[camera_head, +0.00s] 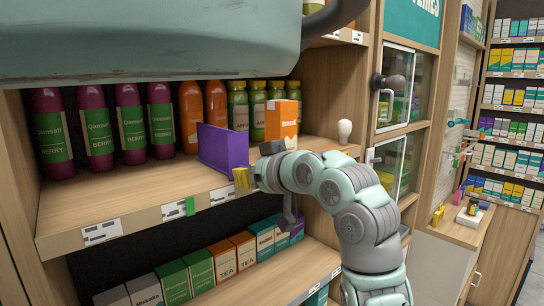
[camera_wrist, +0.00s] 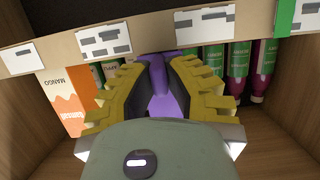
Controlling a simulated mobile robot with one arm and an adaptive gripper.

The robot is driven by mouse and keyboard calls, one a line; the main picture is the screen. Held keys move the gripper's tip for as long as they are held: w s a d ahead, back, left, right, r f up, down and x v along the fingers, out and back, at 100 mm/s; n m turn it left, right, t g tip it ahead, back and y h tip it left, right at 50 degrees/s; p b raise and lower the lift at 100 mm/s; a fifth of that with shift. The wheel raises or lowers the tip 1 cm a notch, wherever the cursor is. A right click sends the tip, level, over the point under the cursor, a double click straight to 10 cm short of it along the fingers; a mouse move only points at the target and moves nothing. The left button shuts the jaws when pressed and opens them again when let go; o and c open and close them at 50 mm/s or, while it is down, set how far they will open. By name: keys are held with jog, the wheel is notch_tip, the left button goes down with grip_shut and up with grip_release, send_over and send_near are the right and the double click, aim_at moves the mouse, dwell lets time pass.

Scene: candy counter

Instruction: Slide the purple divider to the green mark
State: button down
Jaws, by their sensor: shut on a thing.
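The purple divider (camera_head: 222,147) stands upright on the upper shelf, its front end near the shelf edge. My gripper (camera_head: 243,178) is at that front end, its yellow fingers shut on it. In the wrist view, my gripper (camera_wrist: 160,75) has the purple divider (camera_wrist: 158,103) between its two yellow fingers. The green mark (camera_head: 190,206) is on the shelf's front edge, to the left of the divider and apart from it. The wrist view shows the green mark (camera_wrist: 287,15) at the upper right. My arm hides part of the shelf edge at right.
Purple berry bottles (camera_head: 131,125) and orange bottles (camera_head: 190,117) stand behind and left of the divider. An orange carton (camera_head: 281,120) stands to its right. White price labels (camera_head: 101,232) line the shelf edge. Shelf space left of the divider, before the bottles, is bare.

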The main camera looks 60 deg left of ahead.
jog(key=shift+s+d+b, duration=0.2)
jog(key=shift+s+b, duration=0.35)
jog(key=shift+s, duration=1.5)
jog(key=shift+s+d+b, duration=0.2)
jog(key=shift+s+b, duration=0.45)
jog(key=shift+s, duration=0.8)
jog(key=shift+s+d+b, duration=0.15)
jog(key=shift+s+b, duration=0.45)
jog(key=shift+s, duration=1)
jog(key=shift+s+d+b, duration=0.1)
jog(key=shift+s+b, duration=0.4)
jog(key=shift+s, duration=0.35)
jog(key=c, duration=1.1)
grip_release()
jog(key=shift+w, duration=0.1)
jog(key=shift+d, duration=0.1)
